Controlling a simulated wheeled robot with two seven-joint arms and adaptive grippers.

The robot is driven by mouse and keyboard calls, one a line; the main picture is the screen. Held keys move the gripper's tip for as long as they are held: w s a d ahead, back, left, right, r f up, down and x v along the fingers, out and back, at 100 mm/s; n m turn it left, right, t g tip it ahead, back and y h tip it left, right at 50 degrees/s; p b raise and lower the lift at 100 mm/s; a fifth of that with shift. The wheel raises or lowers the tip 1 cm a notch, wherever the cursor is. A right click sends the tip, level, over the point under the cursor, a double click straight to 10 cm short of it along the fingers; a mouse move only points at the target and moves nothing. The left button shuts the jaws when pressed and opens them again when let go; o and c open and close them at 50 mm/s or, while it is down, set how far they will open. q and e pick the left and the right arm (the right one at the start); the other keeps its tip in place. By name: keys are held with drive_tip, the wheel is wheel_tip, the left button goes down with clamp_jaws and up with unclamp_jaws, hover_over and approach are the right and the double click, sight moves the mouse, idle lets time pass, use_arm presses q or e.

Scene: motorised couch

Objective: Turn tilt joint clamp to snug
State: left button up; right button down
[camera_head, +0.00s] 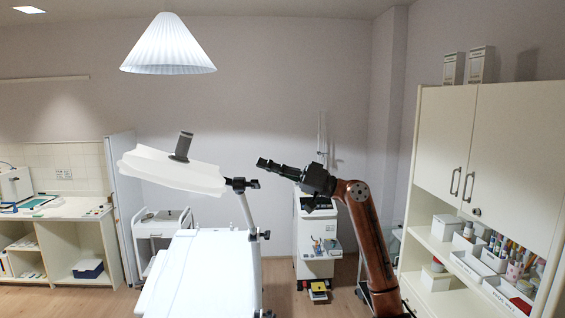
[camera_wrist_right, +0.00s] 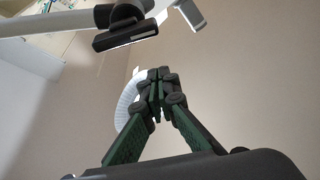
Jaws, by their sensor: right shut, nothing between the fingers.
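The black tilt joint clamp (camera_head: 241,185) sits at the top of a slim grey pole, beside the right end of a tilted white panel. In the right wrist view a black clamp lever (camera_wrist_right: 125,36) on a white bar shows at the top, probably the same joint. My right gripper (camera_head: 262,163) is shut and empty. It is just above and right of the clamp in the head view, apart from it. In the wrist view its fingertips (camera_wrist_right: 157,76) meet below the lever. My left gripper is not in view.
The white panel (camera_head: 160,168) carries a dark grey cylinder (camera_head: 182,147). A second black joint (camera_head: 258,235) is lower on the pole, beside a white couch (camera_head: 200,265). A pleated lamp (camera_head: 168,45) hangs above. A white cart (camera_head: 315,240) and cabinets (camera_head: 490,150) stand behind and right.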

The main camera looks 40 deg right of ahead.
sight(252, 184)
drive_tip(key=f, duration=0.1)
drive_tip(key=s+f, duration=0.1)
drive_tip(key=a+f, duration=0.1)
drive_tip(key=shift+s+a+f, duration=0.1)
drive_tip(key=shift+s+f, duration=0.1)
drive_tip(key=shift+s, duration=0.05)
drive_tip(key=shift+s, duration=0.1)
